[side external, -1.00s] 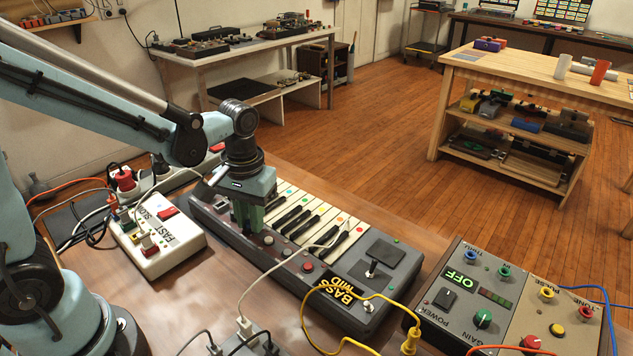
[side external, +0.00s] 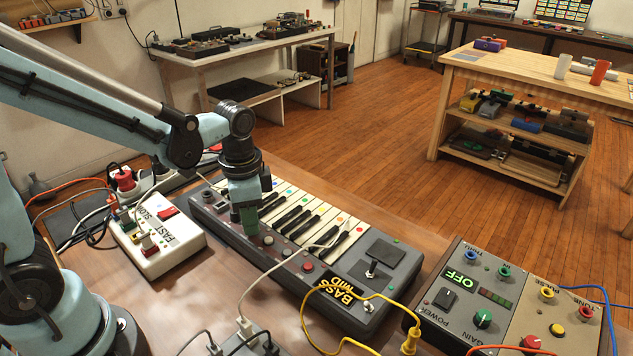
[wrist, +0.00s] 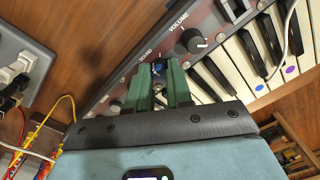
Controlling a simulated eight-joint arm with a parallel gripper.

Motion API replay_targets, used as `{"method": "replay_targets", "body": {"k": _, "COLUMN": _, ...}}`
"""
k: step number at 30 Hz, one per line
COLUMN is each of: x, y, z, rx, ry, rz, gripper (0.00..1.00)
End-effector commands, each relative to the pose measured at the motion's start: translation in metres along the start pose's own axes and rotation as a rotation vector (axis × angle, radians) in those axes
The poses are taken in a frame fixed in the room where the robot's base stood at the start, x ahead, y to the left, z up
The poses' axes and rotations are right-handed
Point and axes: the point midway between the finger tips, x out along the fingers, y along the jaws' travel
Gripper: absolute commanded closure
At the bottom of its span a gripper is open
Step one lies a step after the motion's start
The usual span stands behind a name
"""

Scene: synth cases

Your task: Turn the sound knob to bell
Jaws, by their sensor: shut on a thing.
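The keyboard (side external: 375,290) is a dark grey case with white and black keys, lying on the brown bench. Its sound knob (wrist: 158,69), dark blue, shows beneath the "SOUND" label in the wrist view. My gripper (wrist: 159,75) has green fingers pointing down, closed on both sides of this knob. In the side view my gripper (side external: 249,226) is low over the keyboard's control strip, and it hides the knob there. The knob's pointer and the bell mark cannot be made out.
A white FAST/SLOW box (side external: 160,245) stands close to the left of the keyboard. A grey box reading OFF (side external: 465,295) stands to the right. A white cable crosses the keys, and a yellow cable (side external: 400,298) loops at the front.

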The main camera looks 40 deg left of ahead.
Motion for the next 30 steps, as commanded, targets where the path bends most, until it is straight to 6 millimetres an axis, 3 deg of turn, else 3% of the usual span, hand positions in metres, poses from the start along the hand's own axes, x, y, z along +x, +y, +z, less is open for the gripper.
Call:
{"method": "replay_targets", "body": {"k": 18, "x": -0.0003, "y": -0.001, "z": 0.0007, "rx": 0.568, "ry": 0.015, "rz": -0.001, "gripper": 1.0}}
{"method": "replay_targets", "body": {"k": 30, "x": -0.0003, "y": -0.0012, "z": 0.0006, "rx": 0.803, "ry": 0.023, "rz": -0.002, "gripper": 1.0}}
